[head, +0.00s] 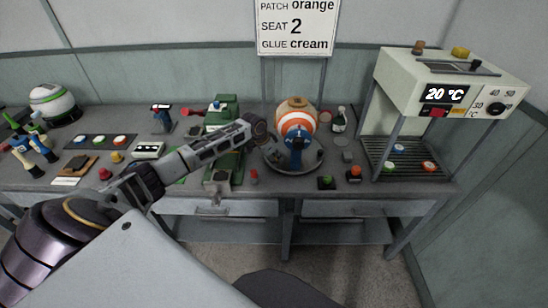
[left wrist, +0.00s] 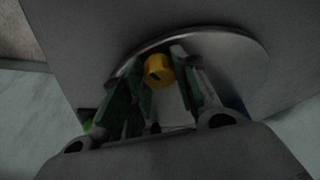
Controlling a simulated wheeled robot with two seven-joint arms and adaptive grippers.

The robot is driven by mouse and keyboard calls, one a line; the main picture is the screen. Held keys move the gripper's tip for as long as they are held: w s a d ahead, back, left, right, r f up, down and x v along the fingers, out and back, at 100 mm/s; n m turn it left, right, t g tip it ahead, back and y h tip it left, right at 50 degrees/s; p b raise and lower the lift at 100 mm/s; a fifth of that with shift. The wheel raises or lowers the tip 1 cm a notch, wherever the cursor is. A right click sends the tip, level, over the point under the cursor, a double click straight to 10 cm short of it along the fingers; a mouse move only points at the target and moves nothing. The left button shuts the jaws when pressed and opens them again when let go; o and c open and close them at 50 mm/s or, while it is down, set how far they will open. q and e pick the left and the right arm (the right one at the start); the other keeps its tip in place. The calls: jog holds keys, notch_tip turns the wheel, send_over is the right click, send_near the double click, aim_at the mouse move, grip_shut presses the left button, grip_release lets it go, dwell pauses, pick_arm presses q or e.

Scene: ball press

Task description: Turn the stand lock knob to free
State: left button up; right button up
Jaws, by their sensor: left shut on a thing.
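My left gripper (head: 268,149) reaches the left front of the stand. In the left wrist view its fingertips (left wrist: 160,72) are on both sides of the yellow knob, shut on it. The right gripper is not in view.
A cream machine (head: 450,75) showing 20 °C stands at the right, with coloured discs on its rack. A green press (head: 222,112) stands left of the stand, behind my arm. Small knobbed items (head: 326,182) lie at the bench's front edge. A sign (head: 297,25) hangs behind.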

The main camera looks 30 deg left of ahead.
pick_arm(q)
jog(key=shift+r+n+p, duration=0.15)
jog(key=shift+n+p, duration=0.15)
jog(key=shift+p, duration=0.55)
jog(key=n+y+p, duration=0.1)
jog(key=n+p, duration=0.1)
jog(key=p, duration=0.2)
jog(key=shift+d+n, duration=0.1)
jog(key=shift+n, duration=0.3)
jog(key=n+y+p, duration=0.1)
jog(key=n+p, duration=0.1)
jog(key=shift+t+p, duration=0.3)
jog(key=shift+p, duration=0.1)
jog(key=shift+n+p, duration=0.55)
jog(key=shift+n, duration=0.05)
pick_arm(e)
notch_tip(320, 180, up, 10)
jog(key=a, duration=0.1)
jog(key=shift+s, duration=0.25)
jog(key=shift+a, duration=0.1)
pick_arm(q)
jog(key=shift+y, duration=0.3)
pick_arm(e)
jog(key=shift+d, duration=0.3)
pick_arm(q)
jog(key=o, duration=1)
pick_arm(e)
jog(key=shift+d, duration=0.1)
